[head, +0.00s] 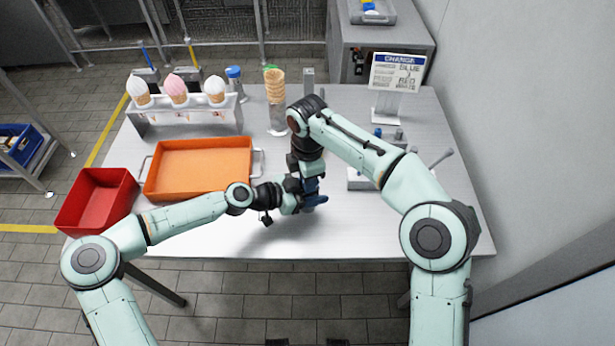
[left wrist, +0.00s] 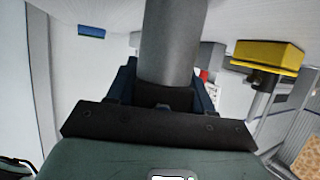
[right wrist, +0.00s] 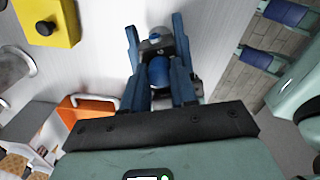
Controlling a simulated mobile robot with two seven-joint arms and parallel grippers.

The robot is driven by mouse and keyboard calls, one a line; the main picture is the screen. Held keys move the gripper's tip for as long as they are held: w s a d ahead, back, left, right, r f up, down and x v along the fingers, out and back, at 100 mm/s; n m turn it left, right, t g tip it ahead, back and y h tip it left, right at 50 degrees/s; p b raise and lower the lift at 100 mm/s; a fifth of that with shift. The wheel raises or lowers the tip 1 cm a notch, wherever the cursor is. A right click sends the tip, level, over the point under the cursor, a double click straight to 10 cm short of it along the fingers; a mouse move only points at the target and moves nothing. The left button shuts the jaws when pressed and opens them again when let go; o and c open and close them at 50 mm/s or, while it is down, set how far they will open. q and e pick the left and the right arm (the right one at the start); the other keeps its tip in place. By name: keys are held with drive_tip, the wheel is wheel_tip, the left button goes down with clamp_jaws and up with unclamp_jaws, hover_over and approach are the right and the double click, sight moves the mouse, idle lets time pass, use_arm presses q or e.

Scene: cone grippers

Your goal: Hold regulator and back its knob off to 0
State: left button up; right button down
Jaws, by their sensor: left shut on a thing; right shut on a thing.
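The regulator is mostly hidden by my grippers in the head view. In the left wrist view its grey cylindrical body (left wrist: 170,45) rises between the fingers of my left gripper (left wrist: 167,92), which is shut on it. My right gripper (right wrist: 156,30) comes down from above, and its blue fingers are closed around a rounded blue knob (right wrist: 158,72) with a grey part beyond it. Both grippers meet over the front middle of the table in the head view, the left (head: 297,197) beside the right (head: 309,185). The knob's scale reading cannot be made out.
An orange tray (head: 156,183) and a red bin (head: 80,222) are at the left. A cone rack (head: 185,117), a cone stack (head: 276,88) and a sign (head: 396,75) stand behind. A yellow block (right wrist: 62,20) with a black knob is nearby. The table's front right is clear.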

drive_tip(key=c, duration=0.9)
unclamp_jaws()
drive_tip(key=shift+o, duration=0.2)
drive_tip(key=shift+r, duration=0.1)
wheel_tip(320, 180, up, 12)
